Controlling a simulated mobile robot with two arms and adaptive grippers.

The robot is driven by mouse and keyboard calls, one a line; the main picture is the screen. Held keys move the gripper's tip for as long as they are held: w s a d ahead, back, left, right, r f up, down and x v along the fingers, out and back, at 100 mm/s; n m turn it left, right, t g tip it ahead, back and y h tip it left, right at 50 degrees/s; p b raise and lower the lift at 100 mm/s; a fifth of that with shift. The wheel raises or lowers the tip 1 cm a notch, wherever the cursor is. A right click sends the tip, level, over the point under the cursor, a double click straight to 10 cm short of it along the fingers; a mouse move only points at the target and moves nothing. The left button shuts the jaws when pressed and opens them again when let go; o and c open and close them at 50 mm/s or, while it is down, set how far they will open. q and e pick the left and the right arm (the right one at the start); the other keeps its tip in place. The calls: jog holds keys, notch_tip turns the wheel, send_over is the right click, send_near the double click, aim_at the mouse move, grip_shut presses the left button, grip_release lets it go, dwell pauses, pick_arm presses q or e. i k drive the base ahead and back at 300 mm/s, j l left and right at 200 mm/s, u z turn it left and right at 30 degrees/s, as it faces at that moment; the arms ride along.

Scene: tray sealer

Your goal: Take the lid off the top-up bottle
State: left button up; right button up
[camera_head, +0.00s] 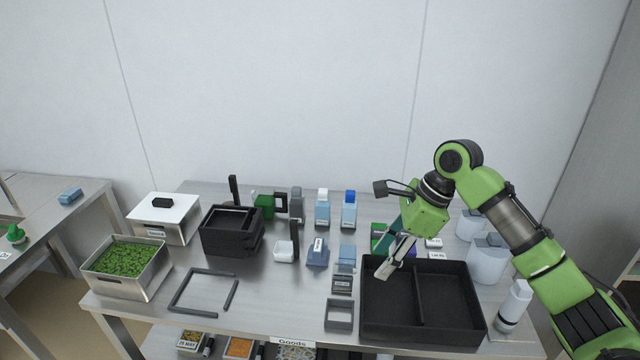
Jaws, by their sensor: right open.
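Two small bottles stand upright near the back of the steel table, one with a white cap (322,208) and one with a blue cap (348,210). A larger pale bottle (513,306) stands at the right edge beside my right arm. The labels are too small to read, so I cannot tell which is the top-up bottle. My right gripper (392,268) points down over the left part of a black tray, to the right of the two small bottles. It is open, with nothing seen between its fingers. My left gripper is out of view.
The black divided tray (465,273) fills the front right. Pale containers (487,262) stand behind it. A black sealer block (231,231), a steel bin of green bits (125,259) and a white-lidded bin (165,217) are at left. A grey frame (203,292) lies front left.

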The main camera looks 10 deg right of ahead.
aim_at(323, 193)
jog(key=i, duration=1.5)
